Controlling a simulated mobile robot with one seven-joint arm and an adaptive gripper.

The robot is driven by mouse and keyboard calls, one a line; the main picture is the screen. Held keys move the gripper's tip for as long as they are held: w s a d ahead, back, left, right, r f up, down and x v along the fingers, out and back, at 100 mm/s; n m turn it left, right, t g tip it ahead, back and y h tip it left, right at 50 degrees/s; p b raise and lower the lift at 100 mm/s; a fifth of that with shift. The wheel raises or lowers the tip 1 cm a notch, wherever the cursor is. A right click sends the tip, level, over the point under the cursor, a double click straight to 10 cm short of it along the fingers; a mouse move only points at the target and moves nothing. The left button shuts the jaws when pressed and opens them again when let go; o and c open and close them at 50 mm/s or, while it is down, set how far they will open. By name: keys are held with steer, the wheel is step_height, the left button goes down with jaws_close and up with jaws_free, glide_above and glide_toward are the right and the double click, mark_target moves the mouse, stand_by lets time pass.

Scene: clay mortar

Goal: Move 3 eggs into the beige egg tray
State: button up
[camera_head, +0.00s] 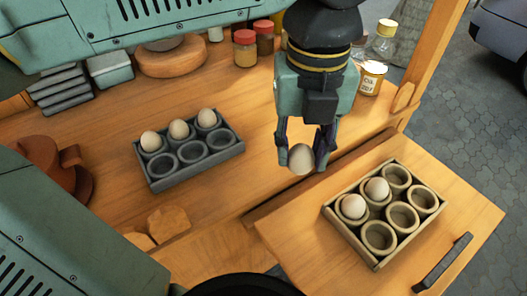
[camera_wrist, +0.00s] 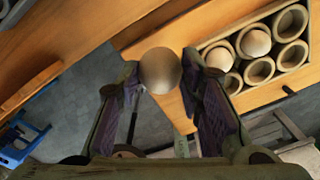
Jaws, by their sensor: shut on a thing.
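My gripper (camera_head: 302,155) is shut on an egg (camera_head: 301,160) and holds it in the air, left of the beige egg tray (camera_head: 375,262). The held egg (camera_wrist: 160,71) also shows between the fingers in the wrist view. The beige tray has two eggs, one (camera_head: 377,188) in a back cup and one (camera_head: 353,206) in the cup at the left; its other cups look empty. The grey egg tray (camera_head: 197,180) on the counter holds three eggs (camera_head: 180,129) in its back row, and its front row is empty. The beige tray (camera_wrist: 267,81) is at the upper right of the wrist view.
Spice jars (camera_head: 245,48) and an oil jar (camera_head: 371,77) stand at the back of the counter. A raised wooden edge (camera_head: 330,180) runs between the counter and the lower board (camera_head: 300,240) under the beige tray. A dark handle (camera_head: 443,262) is on that board.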

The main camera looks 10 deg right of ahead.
steer(key=d, duration=0.9)
glide_toward(402, 167)
steer(key=shift+s+a+f+b, duration=0.2)
steer(key=shift+s+a+b, duration=0.25)
steer(key=shift+s+a, duration=0.5)
steer(key=shift+w+a, duration=0.15)
steer(key=shift+f+b, duration=0.75)
steer(key=shift+f, duration=0.2)
steer(key=shift+f+b, duration=2)
steer(key=shift+f, duration=0.5)
stand_by(0.3)
steer(key=o, duration=0.8)
steer(key=shift+r, duration=0.1)
